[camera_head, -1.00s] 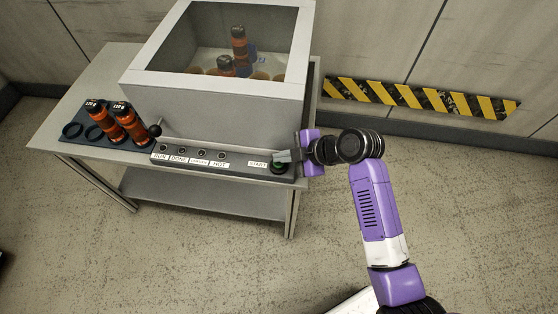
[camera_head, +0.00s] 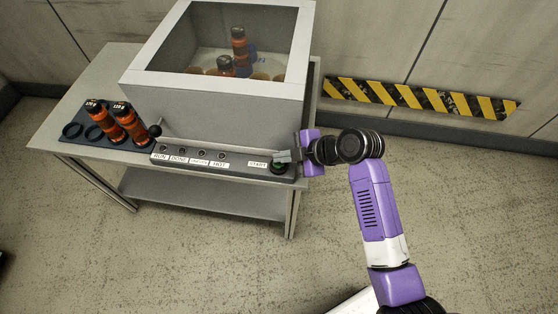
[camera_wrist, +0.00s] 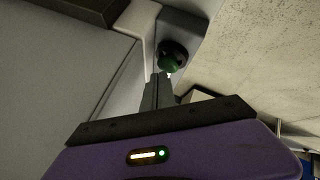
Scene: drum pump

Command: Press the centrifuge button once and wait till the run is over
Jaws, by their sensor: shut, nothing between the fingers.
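The centrifuge (camera_head: 215,115) is a grey box on a table, with a clear window on top. Two orange bottles (camera_head: 239,48) show inside it. Its front panel (camera_head: 230,167) has small dark lamps labelled RUN, DONE and HOT, another label too small to read, and START at the right. The green start button (camera_head: 279,168) is beside the START label; it also shows in the wrist view (camera_wrist: 173,61). My gripper (camera_head: 284,156) is shut and empty, its fingertips at the button. In the wrist view the tips overlap the button's near edge; I cannot tell whether they touch it.
A striped strip (camera_head: 420,97) is on the wall.

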